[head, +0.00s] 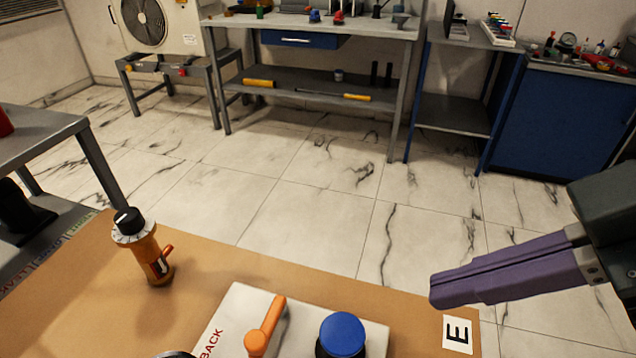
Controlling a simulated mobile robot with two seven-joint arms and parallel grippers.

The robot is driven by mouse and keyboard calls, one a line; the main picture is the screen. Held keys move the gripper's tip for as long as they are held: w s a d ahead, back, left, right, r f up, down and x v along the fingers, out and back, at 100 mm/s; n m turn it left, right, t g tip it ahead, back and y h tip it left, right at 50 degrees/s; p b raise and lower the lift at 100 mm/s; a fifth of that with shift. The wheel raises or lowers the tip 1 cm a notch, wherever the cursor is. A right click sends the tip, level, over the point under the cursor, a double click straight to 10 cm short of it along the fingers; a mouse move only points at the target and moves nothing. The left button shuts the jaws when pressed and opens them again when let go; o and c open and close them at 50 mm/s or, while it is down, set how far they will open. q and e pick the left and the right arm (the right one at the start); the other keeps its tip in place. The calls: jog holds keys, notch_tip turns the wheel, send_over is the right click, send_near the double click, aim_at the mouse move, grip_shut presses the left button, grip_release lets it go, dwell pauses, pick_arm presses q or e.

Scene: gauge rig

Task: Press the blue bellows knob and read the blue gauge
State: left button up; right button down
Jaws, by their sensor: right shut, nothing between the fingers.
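The blue knob (342,334) is a round blue cap on a dark body at the bottom edge of the head view. It stands on a white plate (240,300) marked "BACK". My right gripper (436,291) comes in from the right with its purple fingers shut and empty. Its tips are to the right of the blue knob and apart from it. No blue gauge face can be read; only a dark curved rim (176,354) shows at the bottom edge, and I cannot tell what it is. My left gripper is not in view.
An orange lever (265,325) sits on the plate left of the blue knob. An orange device with a black dial (147,250) stands on the brown tabletop (225,262). Workbenches stand across the tiled floor.

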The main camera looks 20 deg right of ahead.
jog(key=shift+w+d+r, duration=0.15)
jog(key=shift+w+d, duration=0.05)
jog(key=shift+a, duration=0.1)
jog(key=b, duration=0.2)
send_over(332, 329)
jog(key=s+d, duration=0.2)
jog(key=f, duration=0.7)
jog(key=shift+w+d, duration=0.2)
notch_tip(332, 329, down, 3)
jog(key=shift+a+r+b, duration=0.1)
jog(key=shift+r+b, duration=0.05)
jog(key=shift+b, duration=0.2)
jog(key=shift+f, duration=0.75)
